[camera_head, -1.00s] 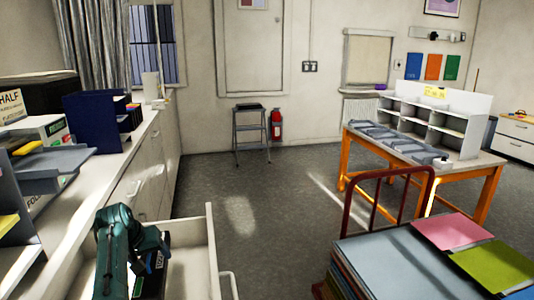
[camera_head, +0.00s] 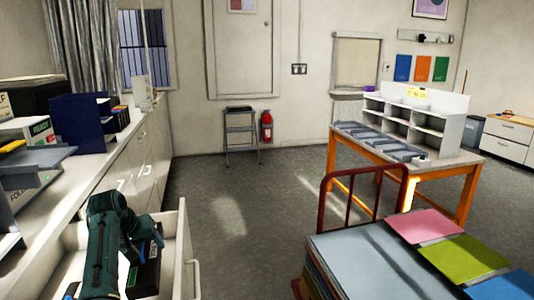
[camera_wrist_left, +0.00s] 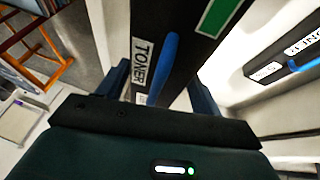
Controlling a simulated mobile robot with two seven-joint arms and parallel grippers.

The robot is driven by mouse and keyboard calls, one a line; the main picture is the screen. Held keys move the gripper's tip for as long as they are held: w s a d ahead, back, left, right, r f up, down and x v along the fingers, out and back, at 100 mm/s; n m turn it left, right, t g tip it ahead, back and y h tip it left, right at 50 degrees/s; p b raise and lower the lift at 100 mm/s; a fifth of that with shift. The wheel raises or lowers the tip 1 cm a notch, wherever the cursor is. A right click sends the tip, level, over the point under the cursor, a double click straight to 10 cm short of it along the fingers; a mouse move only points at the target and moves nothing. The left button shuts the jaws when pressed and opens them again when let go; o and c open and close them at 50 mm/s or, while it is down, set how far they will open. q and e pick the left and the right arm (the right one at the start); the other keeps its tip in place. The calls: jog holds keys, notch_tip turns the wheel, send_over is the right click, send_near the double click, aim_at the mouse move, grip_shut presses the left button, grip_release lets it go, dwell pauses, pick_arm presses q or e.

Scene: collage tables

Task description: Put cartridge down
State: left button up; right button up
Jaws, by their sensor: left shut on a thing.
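My left gripper (camera_head: 134,262) is low at the left of the head view, over or inside an open pale drawer (camera_head: 184,235); its height above the drawer floor is not clear. It is shut on a black toner cartridge (camera_head: 149,272), partly hidden by my arm. In the left wrist view the cartridge (camera_wrist_left: 180,42) sits between the fingers (camera_wrist_left: 160,90), with a white TONER label, a blue handle bar and a green patch. My right gripper is not in view.
Another dark item with a white label and blue bar (camera_wrist_left: 305,62) shows in the left wrist view. The counter (camera_head: 75,185) with trays and boxes runs along the left. A cart with a red rail (camera_head: 322,220) stands right. The grey floor between is clear.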

aim_at(151, 248)
pick_arm(q)
jog(key=shift+n, duration=0.3)
jog(key=r, duration=0.3)
jog(key=d+r, duration=0.1)
jog(key=r, duration=0.4)
jog(key=shift+w+d+r, duration=0.35)
jog(key=s+d+r+m, duration=0.1)
jog(key=s+d+r, duration=0.35)
jog(key=d, duration=0.45)
jog(key=s+d+f+m, duration=0.1)
jog(key=s+d+f, duration=0.2)
jog(key=s, duration=0.4)
jog(key=s+d+f+m+h, duration=0.1)
jog(key=s+d+f, duration=0.3)
jog(key=s+d, duration=0.2)
jog(key=s+d+f+m, duration=0.1)
jog(key=s+d+f, duration=0.2)
jog(key=s+d, duration=0.2)
jog(key=s, duration=0.3)
jog(key=shift+s+f+m+g+h, duration=0.3)
jog(key=shift+s+m+h, duration=0.05)
jog(key=shift+m+h, duration=0.05)
jog(key=shift+d, duration=0.1)
